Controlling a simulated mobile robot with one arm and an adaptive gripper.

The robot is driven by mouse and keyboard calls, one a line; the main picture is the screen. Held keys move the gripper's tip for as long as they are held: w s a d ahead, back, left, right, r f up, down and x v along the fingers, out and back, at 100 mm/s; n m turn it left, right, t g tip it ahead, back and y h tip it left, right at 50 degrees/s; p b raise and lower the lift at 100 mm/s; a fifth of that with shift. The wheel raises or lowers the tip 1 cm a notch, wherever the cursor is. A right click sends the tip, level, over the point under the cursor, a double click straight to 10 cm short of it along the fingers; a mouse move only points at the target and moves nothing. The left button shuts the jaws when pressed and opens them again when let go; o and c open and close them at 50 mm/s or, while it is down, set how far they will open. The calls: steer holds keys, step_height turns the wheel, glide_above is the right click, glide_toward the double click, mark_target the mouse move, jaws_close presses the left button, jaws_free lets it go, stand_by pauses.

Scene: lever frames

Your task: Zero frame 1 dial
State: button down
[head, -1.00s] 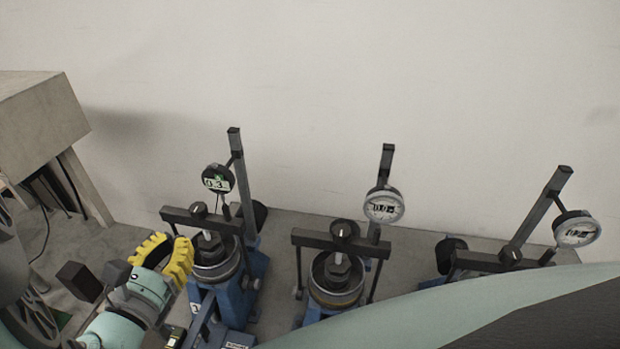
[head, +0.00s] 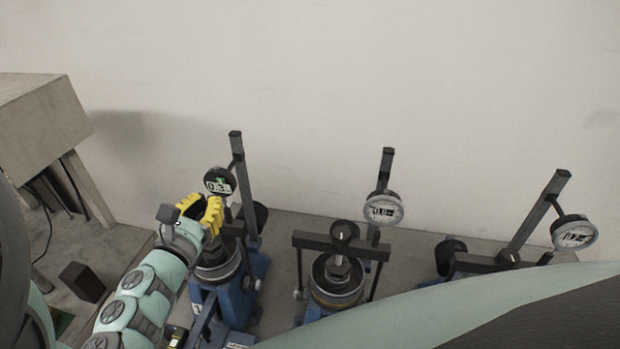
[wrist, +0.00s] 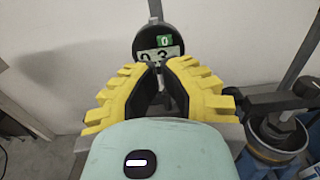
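The leftmost lever frame (head: 228,262) has a round dark dial (head: 219,181) on its post, with a green patch above the readout. In the wrist view this dial (wrist: 146,40) is straight ahead, with a green button (wrist: 165,41) marked 0. Its display shows digits like 0 and 3, partly cut off by the fingertips. My gripper (head: 205,207) has yellow ridged fingers, just below and left of the dial in the head view. In the wrist view my gripper (wrist: 160,66) has its tips drawn together, with nothing seen between them. I cannot tell whether they touch the dial.
A middle lever frame (head: 338,238) and a right one (head: 500,258) carry pale round dials (head: 383,209) and (head: 574,233). A dark block (head: 82,281) lies at lower left. A grey bench-like structure (head: 40,125) stands at left. The wall behind is bare.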

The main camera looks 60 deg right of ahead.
mark_target(220, 185)
steer(key=shift+p+x, duration=0.65)
steer(key=shift+x, duration=1.15)
steer(key=shift+s, duration=0.1)
